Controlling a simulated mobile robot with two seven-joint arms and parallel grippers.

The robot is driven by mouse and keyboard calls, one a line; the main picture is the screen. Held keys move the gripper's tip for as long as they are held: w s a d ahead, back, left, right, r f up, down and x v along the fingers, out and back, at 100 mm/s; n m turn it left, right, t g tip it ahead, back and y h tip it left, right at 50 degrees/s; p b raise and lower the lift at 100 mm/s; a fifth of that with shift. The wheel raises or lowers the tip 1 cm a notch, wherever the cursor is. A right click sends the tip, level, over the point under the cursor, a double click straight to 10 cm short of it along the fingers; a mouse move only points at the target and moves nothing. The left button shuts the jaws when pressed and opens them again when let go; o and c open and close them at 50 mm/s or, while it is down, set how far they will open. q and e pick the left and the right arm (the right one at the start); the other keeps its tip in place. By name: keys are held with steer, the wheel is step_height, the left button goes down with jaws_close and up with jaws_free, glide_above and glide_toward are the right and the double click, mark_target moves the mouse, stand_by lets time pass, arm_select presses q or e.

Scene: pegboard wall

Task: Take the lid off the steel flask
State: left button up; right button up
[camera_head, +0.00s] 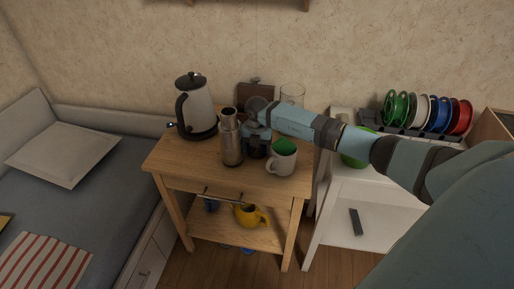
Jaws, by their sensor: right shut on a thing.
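The steel flask (232,150) stands upright near the front middle of the wooden cart's top. Its narrower upper end (228,114) points up; I cannot clearly tell where lid and body meet. My right arm reaches in from the right, and my right gripper (243,130) is at the flask's right side, near its upper body, shut on the flask. The fingertips are small and partly hidden, so the exact contact is unclear. My left gripper is not in view.
A kettle (196,108) stands left of the flask on the wooden cart (178,160). A yellow pot (250,216) sits below. A plate rack (400,131) stands farther right.

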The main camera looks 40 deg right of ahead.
steer(key=shift+f, duration=0.1)
steer(key=o, duration=1)
steer(key=shift+r, duration=0.3)
step_height(320, 180, up, 11)
steer(key=shift+f+p, duration=0.2)
steer(key=shift+p, duration=0.5)
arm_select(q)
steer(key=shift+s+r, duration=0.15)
arm_select(e)
steer(key=shift+r, duration=0.55)
